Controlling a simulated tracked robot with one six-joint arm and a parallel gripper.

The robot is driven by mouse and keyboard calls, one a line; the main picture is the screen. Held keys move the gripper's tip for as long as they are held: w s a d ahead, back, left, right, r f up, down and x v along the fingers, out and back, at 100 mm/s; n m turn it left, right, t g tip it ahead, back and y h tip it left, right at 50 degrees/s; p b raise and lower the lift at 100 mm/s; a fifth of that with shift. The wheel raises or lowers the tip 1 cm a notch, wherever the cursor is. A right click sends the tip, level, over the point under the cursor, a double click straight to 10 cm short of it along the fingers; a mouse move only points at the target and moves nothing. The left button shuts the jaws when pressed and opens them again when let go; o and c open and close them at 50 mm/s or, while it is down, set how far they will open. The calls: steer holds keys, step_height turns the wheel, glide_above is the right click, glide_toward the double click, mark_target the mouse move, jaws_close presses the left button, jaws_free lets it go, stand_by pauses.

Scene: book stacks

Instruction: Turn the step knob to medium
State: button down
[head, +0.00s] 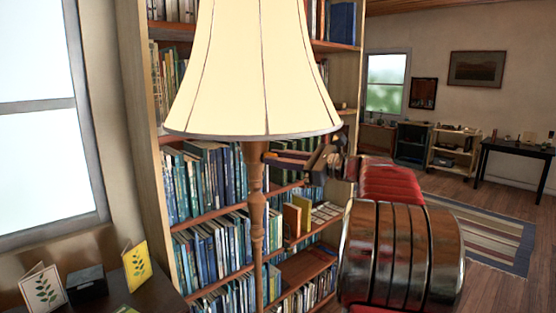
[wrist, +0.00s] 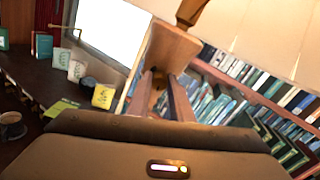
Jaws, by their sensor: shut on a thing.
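A floor lamp has a cream shade (head: 255,75) and a turned wooden post (head: 256,210). In the wrist view the shade (wrist: 262,38) fills the upper right, and the wooden post (wrist: 172,45) runs up the middle. My gripper (head: 270,158) reaches in from the right to the post, just below the shade. In the wrist view its two fingers (wrist: 163,92) are closed around the small brown step knob (wrist: 158,82) on the post. The knob is mostly hidden by the fingers, and its setting cannot be read. The head view does not show the knob.
A full bookcase (head: 205,205) stands close behind the lamp. A dark table (head: 150,298) with cards and a small black box (head: 87,282) is at lower left, by a window. A cup (wrist: 12,126) shows in the wrist view. Open floor and a striped rug (head: 490,235) lie right.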

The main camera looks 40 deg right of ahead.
steer(key=shift+f+m, duration=0.3)
steer(key=shift+m, duration=0.1)
steer(key=c, duration=2)
jaws_free()
steer(key=o, duration=0.4)
steer(key=shift+r, duration=0.2)
steer(key=v, duration=1.3)
steer(key=shift+s+d+f, duration=0.1)
steer(key=shift+s+d, duration=0.1)
steer(key=shift+s, duration=0.15)
